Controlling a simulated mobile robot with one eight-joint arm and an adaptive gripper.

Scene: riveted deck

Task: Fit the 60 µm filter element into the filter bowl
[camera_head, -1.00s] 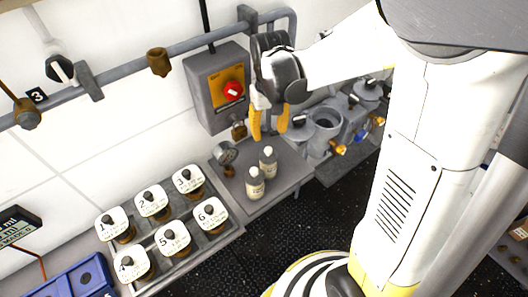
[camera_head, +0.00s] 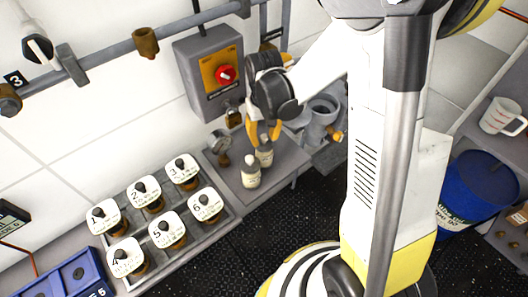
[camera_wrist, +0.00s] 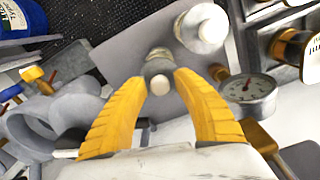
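My gripper (camera_head: 263,130) has yellow fingers and is above the small grey bench, at the rear of two small bottles. In the wrist view my gripper (camera_wrist: 160,100) is open, its fingers spread on either side of the rear bottle (camera_wrist: 158,68); whether they touch it I cannot tell. The front bottle (camera_head: 251,172) stands beside it. An open grey cylindrical housing (camera_head: 322,108), perhaps the filter bowl, is right of the gripper and also shows in the wrist view (camera_wrist: 72,105). No 60 µm marking is readable, so I cannot pick out that filter element.
A rack (camera_head: 228,222) holds several amber jars with numbered white tags left of the bench. A pressure gauge (camera_head: 219,142) stands at the bench's left rear. A grey switch box (camera_head: 208,75) and a pipe (camera_head: 130,50) are on the wall behind. A blue drum (camera_head: 478,185) is at right.

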